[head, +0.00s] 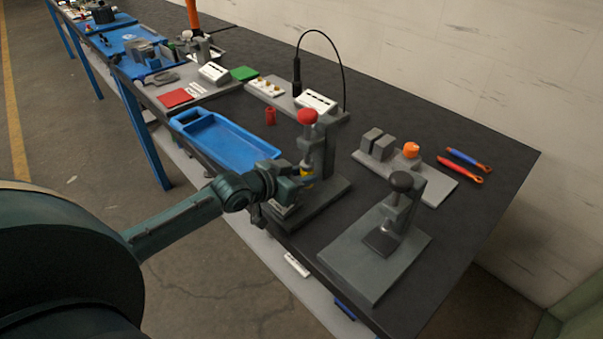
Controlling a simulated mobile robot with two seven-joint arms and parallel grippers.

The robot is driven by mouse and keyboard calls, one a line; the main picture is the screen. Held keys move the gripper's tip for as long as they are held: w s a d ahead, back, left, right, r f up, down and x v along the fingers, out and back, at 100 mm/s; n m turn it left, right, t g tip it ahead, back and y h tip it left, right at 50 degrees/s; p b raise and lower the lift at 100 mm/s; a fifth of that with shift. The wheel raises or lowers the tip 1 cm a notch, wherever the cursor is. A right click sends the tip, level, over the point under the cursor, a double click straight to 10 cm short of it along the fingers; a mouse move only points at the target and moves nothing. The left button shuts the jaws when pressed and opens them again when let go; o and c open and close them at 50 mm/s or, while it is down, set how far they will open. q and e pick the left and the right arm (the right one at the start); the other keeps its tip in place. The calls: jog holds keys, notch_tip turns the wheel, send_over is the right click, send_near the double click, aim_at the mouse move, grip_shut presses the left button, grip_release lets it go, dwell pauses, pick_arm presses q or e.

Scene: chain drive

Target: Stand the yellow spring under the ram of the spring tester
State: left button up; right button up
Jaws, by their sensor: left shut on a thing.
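The spring tester (318,150) is a grey stand with a red knob on top, near the middle of the dark workbench. My left gripper (305,180) reaches in from the left at the front of the tester, below the red knob. It is shut on the yellow spring (306,169), of which only a small yellow part shows between the fingers and the tester. The ram's lower end and the spring's foot are hidden or too small, so I cannot tell whether the spring touches the base. My right gripper is not in view.
A grey press with a black knob (400,182) stands at right. A plate with an orange knob (411,150) and red and blue tools (460,172) lie behind it.

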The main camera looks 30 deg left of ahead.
pick_arm(q)
jog(key=o, duration=1.1)
jog(key=shift+s, duration=0.1)
jog(key=v, duration=1.3)
jog(key=s+d+f+n+g+y, duration=0.1)
jog(key=s+d+f+g, duration=0.25)
jog(key=s, duration=0.25)
jog(key=s+d+f+g+y, duration=0.2)
jog(key=s+d+f+g, duration=0.15)
jog(key=s, duration=0.25)
jog(key=s+d+f+n+g+y, duration=0.1)
jog(key=s+d+f+g, duration=0.1)
jog(key=s+d+f, duration=0.3)
jog(key=w+d+f+t+h, duration=0.1)
jog(key=f+t, duration=0.1)
jog(key=w+d+f+t+h, duration=0.1)
jog(key=w+d+f+t, duration=0.1)
jog(key=w+d+f+m+t+h, duration=0.1)
jog(key=w+t, duration=0.1)
jog(key=t, duration=0.1)
jog(key=shift+w+d+f+p, duration=0.15)
jog(key=shift+d+f+p, duration=0.15)
jog(key=shift+f+p, duration=0.1)
